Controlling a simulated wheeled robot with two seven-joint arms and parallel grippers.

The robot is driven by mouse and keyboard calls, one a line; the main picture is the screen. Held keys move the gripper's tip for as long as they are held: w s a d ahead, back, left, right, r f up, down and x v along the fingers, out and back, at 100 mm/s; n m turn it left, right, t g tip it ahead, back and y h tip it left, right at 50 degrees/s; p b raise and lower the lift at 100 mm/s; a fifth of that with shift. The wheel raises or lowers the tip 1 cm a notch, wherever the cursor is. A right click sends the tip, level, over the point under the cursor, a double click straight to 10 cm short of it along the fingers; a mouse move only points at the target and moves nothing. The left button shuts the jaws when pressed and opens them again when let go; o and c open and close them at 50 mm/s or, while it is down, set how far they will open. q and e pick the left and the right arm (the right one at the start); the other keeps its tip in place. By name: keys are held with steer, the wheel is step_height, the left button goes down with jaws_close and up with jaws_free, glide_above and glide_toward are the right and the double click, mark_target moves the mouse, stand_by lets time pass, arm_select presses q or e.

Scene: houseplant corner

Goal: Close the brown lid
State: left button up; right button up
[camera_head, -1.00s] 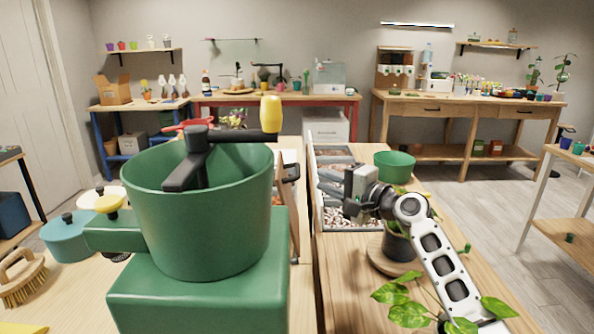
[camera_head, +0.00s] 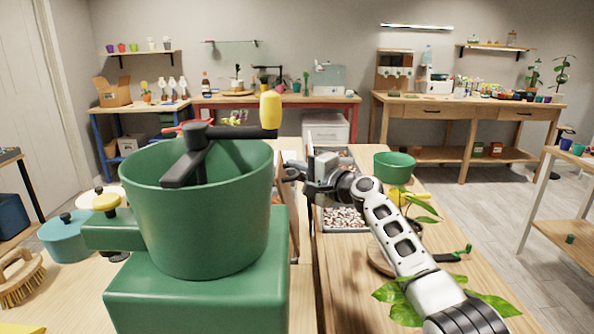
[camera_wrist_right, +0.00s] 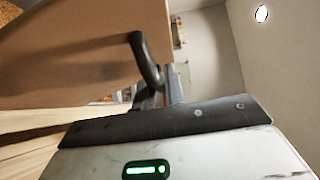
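The brown lid (camera_wrist_right: 80,55) is a flat panel standing raised in the right wrist view, with a dark curved handle (camera_wrist_right: 145,60) on it. In the head view the lid shows only as a thin edge beside the green machine, mostly hidden. My right gripper (camera_head: 297,172) is at the handle in the head view. In the right wrist view its fingers (camera_wrist_right: 158,92) are close to the handle's end; whether they touch or grip it is unclear. My left gripper is out of view.
A large green machine with a tub (camera_head: 200,215) and crank fills the left foreground. A tray of pebbles (camera_head: 343,228) lies under my right arm. A green bowl (camera_head: 394,167) and a leafy plant (camera_head: 420,205) stand to the right on the wooden bench.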

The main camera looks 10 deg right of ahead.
mark_target(281, 167)
jaws_close()
steer(key=shift+a+r+p, duration=0.15)
steer(key=shift+a+p, duration=0.1)
steer(key=shift+p, duration=0.05)
steer(key=p, duration=0.1)
steer(key=a+p, duration=0.1)
steer(key=a+n+g+h, duration=0.1)
steer(key=shift+w+a+r+p, duration=0.15)
steer(key=shift+w+a+p, duration=0.15)
steer(key=shift+p, duration=0.1)
steer(key=shift+n+h, duration=0.3)
steer(key=shift+n, duration=0.1)
steer(key=a, duration=0.1)
steer(key=a+f, duration=0.1)
steer(key=a+f+b, duration=0.1)
steer(key=shift+w+a, duration=0.2)
steer(key=shift+w, duration=0.2)
steer(key=shift+o, duration=1.9)
jaws_free()
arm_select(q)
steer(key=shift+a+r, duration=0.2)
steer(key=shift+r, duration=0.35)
